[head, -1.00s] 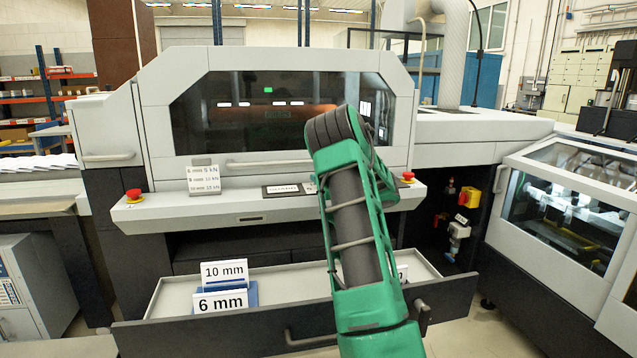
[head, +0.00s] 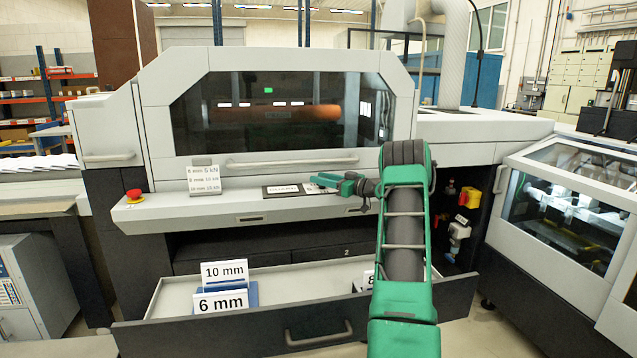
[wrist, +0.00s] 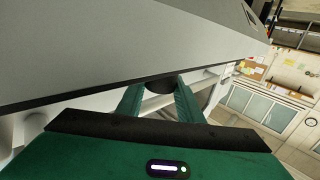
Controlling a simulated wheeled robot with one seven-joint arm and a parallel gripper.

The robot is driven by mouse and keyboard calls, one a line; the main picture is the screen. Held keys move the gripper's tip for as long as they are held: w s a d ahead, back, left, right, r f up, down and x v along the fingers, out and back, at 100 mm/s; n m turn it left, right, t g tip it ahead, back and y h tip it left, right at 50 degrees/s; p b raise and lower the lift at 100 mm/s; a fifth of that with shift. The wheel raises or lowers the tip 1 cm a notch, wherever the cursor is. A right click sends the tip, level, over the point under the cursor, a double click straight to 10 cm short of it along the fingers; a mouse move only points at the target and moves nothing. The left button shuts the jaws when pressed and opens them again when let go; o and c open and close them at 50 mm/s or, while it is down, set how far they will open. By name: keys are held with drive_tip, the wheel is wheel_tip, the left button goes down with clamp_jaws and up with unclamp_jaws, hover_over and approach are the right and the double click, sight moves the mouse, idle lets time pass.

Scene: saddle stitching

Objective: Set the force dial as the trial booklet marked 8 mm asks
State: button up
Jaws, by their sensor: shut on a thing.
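My gripper (head: 318,181) reaches left along the machine's front ledge, at the right end of a small dark label panel (head: 284,190). In the wrist view its two green fingers (wrist: 160,98) are shut on a dark round knob (wrist: 160,86), seemingly the force dial, against a grey panel. The dial's scale and pointer are hidden. The 8 mm booklet (head: 368,277) stands in the open drawer, mostly behind my arm. A card (head: 204,180) on the ledge lists 6, 8 and 10 mm with kN values; the top line seems to read 5 kN, the others are blurred.
The open drawer (head: 300,267) also holds the 10 mm (head: 224,273) and 6 mm (head: 220,302) booklets at its left. A red emergency button (head: 134,195) sits at the ledge's left end. A long handle (head: 292,162) runs below the machine's window.

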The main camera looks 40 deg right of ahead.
drive_tip(key=shift+f, duration=0.1)
idle(0.4)
drive_tip(key=o, duration=1.1)
drive_tip(key=shift+c, duration=0.2)
drive_tip(key=v, duration=1)
drive_tip(key=shift+s+d, duration=0.25)
drive_tip(key=shift+s, duration=0.05)
drive_tip(key=shift+f, duration=0.1)
